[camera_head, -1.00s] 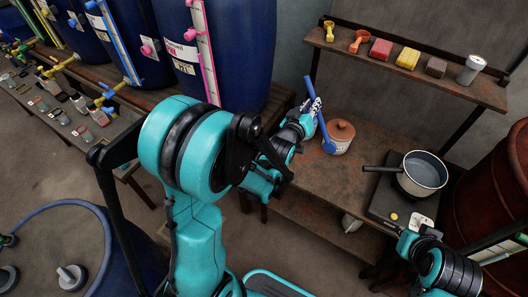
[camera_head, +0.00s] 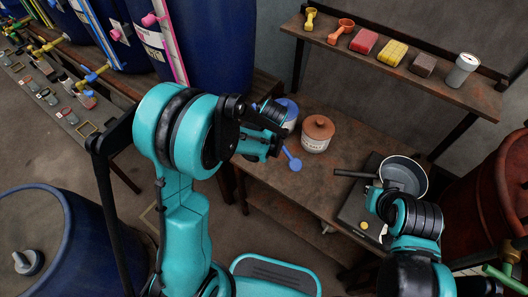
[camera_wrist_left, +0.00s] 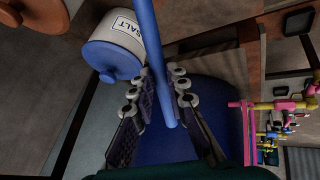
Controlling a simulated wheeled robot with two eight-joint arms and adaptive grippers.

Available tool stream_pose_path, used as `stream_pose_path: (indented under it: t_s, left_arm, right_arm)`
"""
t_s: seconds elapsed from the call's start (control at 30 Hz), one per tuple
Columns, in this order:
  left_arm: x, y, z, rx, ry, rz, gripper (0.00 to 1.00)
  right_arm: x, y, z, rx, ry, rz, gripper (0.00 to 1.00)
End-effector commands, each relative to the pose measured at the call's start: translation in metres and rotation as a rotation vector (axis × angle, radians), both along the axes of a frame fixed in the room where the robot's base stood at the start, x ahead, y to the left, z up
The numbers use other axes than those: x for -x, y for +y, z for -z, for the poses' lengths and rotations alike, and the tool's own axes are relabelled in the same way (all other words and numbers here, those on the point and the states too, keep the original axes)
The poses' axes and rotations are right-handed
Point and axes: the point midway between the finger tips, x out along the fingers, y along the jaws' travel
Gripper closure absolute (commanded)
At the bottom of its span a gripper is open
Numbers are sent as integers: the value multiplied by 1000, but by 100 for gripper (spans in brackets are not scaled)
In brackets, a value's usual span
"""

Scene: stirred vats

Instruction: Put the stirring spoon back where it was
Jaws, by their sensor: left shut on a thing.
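The pot stands on a dark hotplate (camera_head: 352,213). A wall shelf (camera_head: 440,91) above the bench holds scoops, coloured blocks and a grey canister (camera_head: 462,70). A large blue barrel (camera_head: 225,60) stands at the left, and a rusty barrel (camera_head: 500,190) at the right.

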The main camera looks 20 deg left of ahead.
Motion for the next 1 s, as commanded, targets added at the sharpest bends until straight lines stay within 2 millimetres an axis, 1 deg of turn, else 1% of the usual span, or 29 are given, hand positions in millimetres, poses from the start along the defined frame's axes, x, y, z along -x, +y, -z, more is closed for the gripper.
stream_pose_path:
  t_s: [0.03, 0.1, 0.2, 0.3, 0.4, 0.57, 0.67, 1.0]
  left_arm:
    - [8, -1, 16, 41, 96, -67, 100]
    - [25, -2, 32, 111, 223, -165, 100]
    - [52, -4, 50, 215, 372, -290, 100]
    - [75, -6, 57, 296, 463, -375, 100]
    - [86, -7, 59, 333, 500, -411, 100]
    - [88, -8, 64, 341, 508, -418, 100]
    - [88, -8, 70, 340, 507, -417, 100]
    - [88, -8, 104, 340, 506, -416, 100]
  right_arm:
    - [0, 0, 4, 0, 0, 0, 100]
    - [0, 0, 7, 0, 0, 0, 100]
    - [0, 0, 10, 0, 0, 0, 100]
    - [0, 0, 13, 0, 0, 0, 100]
    - [0, 0, 14, 0, 0, 0, 100]
    - [0, 0, 17, 0, 0, 0, 100]
    - [0, 0, 22, 0, 0, 0, 100]
    - [0, 0, 45, 0, 0, 0, 100]
